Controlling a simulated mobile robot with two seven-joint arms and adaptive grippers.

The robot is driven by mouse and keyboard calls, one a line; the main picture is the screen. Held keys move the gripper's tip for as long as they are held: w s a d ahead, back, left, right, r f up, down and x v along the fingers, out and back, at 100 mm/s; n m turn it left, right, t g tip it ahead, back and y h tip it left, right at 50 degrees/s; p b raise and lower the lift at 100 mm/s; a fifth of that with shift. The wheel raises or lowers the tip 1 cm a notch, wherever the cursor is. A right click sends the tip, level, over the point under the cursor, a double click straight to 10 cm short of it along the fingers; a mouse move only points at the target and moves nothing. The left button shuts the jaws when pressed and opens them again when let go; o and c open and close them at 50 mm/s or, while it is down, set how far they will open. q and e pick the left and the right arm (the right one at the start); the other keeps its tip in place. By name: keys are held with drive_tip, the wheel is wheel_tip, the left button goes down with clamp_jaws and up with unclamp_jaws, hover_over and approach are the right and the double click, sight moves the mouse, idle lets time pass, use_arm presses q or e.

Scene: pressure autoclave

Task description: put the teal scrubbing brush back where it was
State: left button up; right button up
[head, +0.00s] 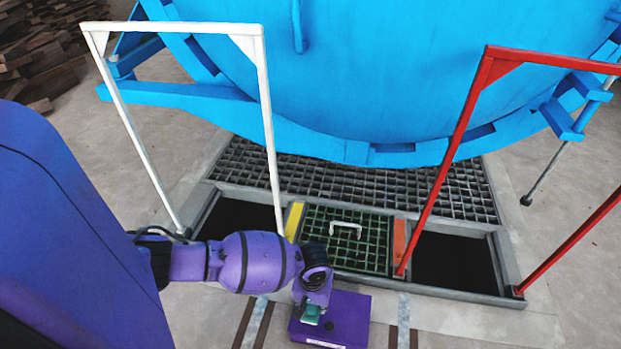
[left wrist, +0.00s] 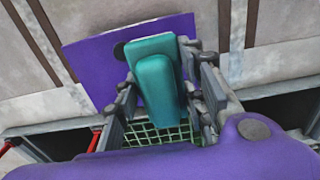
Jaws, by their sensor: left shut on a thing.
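The teal scrubbing brush (left wrist: 155,78) is between the fingers of my left gripper (left wrist: 165,105) in the left wrist view. The gripper is shut on it. In the head view only a small teal part (head: 311,314) shows under my left gripper (head: 312,302), at the bottom centre. Behind the brush in the left wrist view is a flat purple surface (left wrist: 95,55) with a dark round spot. The same purple surface (head: 348,315) shows below the gripper in the head view. I cannot tell whether the brush touches it. My right gripper is not in view.
A green grate (head: 375,245) with a white handle lies between two dark open pits (head: 455,262). A white frame (head: 265,100) and a red frame (head: 455,140) stand at the pits. The large blue vessel (head: 380,70) is behind them. Bare floor (head: 575,200) is at the right.

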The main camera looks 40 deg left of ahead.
use_arm(q)
drive_tip(key=f, duration=0.1)
drive_tip(key=a+f+b, duration=0.1)
drive_tip(key=a+f, duration=0.1)
drive_tip(key=shift+w+f+b, duration=0.25)
drive_tip(key=shift+w+b, duration=0.05)
drive_tip(key=shift+w, duration=0.05)
drive_tip(key=shift+w+a+f+b, duration=0.3)
drive_tip(key=shift+a+f+b, duration=0.1)
drive_tip(key=shift+a+f, duration=0.15)
wheel_tip(320, 180, down, 3)
drive_tip(key=shift+a+f+b, duration=0.15)
drive_tip(key=shift+f+b, duration=0.05)
drive_tip(key=shift+b, duration=0.8)
drive_tip(key=shift+w, duration=0.1)
drive_tip(key=shift+f, duration=0.2)
drive_tip(key=o, duration=0.7)
drive_tip(key=shift+c, duration=0.2)
drive_tip(key=o, duration=0.5)
drive_tip(key=shift+f, duration=0.1)
drive_tip(key=shift+c, duration=0.2)
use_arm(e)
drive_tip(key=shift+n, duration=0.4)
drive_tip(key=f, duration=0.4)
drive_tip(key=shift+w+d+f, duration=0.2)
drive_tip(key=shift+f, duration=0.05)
